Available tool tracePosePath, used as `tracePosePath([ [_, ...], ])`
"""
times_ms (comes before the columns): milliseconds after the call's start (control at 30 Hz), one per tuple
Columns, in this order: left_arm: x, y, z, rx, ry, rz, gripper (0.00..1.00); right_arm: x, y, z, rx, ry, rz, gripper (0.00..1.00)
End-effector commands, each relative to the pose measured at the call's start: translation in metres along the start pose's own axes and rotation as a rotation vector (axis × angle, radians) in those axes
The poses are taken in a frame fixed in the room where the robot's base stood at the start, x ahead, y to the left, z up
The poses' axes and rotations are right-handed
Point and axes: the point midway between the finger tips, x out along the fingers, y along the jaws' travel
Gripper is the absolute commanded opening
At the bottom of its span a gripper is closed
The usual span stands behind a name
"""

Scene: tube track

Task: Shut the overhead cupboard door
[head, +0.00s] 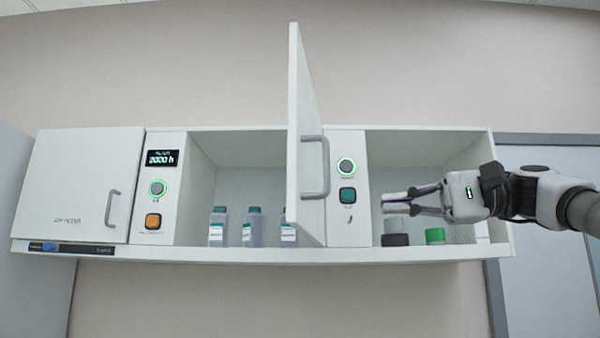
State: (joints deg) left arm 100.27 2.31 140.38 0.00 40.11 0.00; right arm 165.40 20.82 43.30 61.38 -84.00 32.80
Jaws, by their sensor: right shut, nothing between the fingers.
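The overhead cupboard (400,255) is a long white wall unit. One white door (303,90) stands open, swung outward and seen nearly edge-on, with a grey bar handle (325,170) on its right-facing side. It partly hides the middle compartment. I cannot tell its hinge side clearly. My right gripper (388,202) comes in from the right, in front of the right open compartment. Its fingers point left toward the door and are shut and empty, apart from the door and its handle. My left gripper is not in view.
Bottles (251,228) stand in the middle compartment, one partly behind the door. A control panel (346,215) divides the compartments. The left door (72,185) is closed.

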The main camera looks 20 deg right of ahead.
Motion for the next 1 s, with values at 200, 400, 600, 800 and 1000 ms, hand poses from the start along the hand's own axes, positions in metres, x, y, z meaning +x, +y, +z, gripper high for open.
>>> tracePosePath([
  [200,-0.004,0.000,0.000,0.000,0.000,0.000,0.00,-0.013,-0.031,0.034,-0.061,0.000,-0.033,0.00],
  [400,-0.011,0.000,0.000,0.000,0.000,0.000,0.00,0.020,-0.033,0.034,-0.059,0.001,-0.030,0.00],
  [600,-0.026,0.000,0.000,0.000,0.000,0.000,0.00,0.065,-0.036,0.034,-0.058,0.001,-0.029,0.00],
  [800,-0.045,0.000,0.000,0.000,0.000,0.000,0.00,0.104,-0.037,0.033,-0.056,0.002,-0.029,0.00],
  [1000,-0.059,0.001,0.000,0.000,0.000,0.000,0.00,0.121,-0.035,0.033,-0.057,0.002,-0.031,0.00],
])
